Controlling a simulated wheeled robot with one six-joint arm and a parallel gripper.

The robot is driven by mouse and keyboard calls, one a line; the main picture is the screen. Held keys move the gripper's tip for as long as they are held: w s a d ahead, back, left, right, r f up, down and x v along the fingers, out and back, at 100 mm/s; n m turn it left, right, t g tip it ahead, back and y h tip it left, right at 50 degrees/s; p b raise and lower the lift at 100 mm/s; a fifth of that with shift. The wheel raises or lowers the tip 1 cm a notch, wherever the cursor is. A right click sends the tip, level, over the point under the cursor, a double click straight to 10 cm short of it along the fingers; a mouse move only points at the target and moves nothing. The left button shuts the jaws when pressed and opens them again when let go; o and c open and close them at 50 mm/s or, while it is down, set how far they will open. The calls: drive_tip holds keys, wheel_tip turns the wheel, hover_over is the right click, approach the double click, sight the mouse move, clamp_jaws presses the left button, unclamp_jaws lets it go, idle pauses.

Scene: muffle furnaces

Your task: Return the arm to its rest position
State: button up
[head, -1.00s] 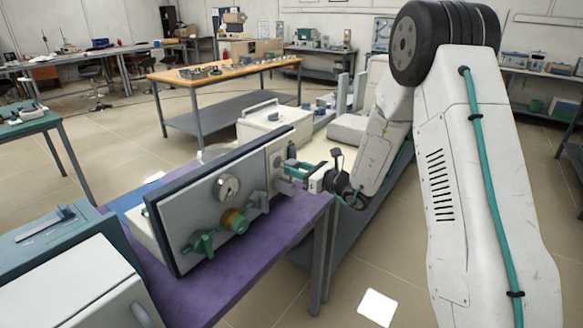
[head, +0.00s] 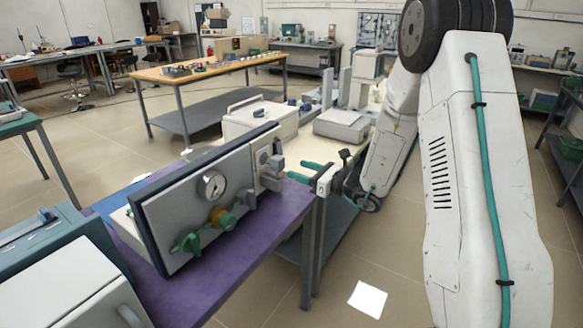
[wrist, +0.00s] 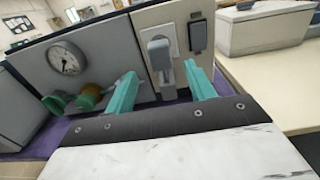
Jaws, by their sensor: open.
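My arm stands at the right of the head view and bends down toward the bench. My gripper (head: 304,172) ends in green fingers that sit just right of the grey control panel (head: 172,210). In the wrist view my gripper (wrist: 162,88) is open, with its two green fingers apart and nothing held between them. Behind the gap, a grey lever-like fitting (wrist: 160,58) stands out from the panel, apart from the fingers as far as I can tell.
The panel has a round gauge (head: 211,185) and a green valve handle (head: 187,244). It stands on a purple-topped bench (head: 235,262). A white box (head: 262,118) and a grey scale-like device (head: 342,126) stand behind. Open floor (head: 400,290) lies before the bench.

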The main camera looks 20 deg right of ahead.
drive_tip(key=shift+s+d, duration=0.35)
drive_tip(key=shift+s, duration=0.15)
drive_tip(key=s+a+r+n+g, duration=0.1)
drive_tip(key=s+a+n+g, duration=0.35)
drive_tip(key=s+n, duration=0.2)
drive_tip(key=s+a+r+n+g+y, duration=0.1)
drive_tip(key=s+a+n+g, duration=0.2)
drive_tip(key=s+n+g, duration=0.35)
drive_tip(key=s+a+r+n+g, duration=0.2)
drive_tip(key=s+a+n+g, duration=0.2)
drive_tip(key=s, duration=0.4)
drive_tip(key=s+d+r+n+t+h, duration=0.1)
drive_tip(key=s+d+r+n+h, duration=0.2)
drive_tip(key=s, duration=0.6)
drive_tip(key=s+d+r+n+h, duration=0.4)
drive_tip(key=s+r+n+h, duration=0.2)
drive_tip(key=s+n+h, duration=0.2)
drive_tip(key=shift+s+d+r+n+t+h, duration=0.2)
drive_tip(key=shift+s+r+n+t+h, duration=0.1)
drive_tip(key=shift+s+n+t, duration=0.1)
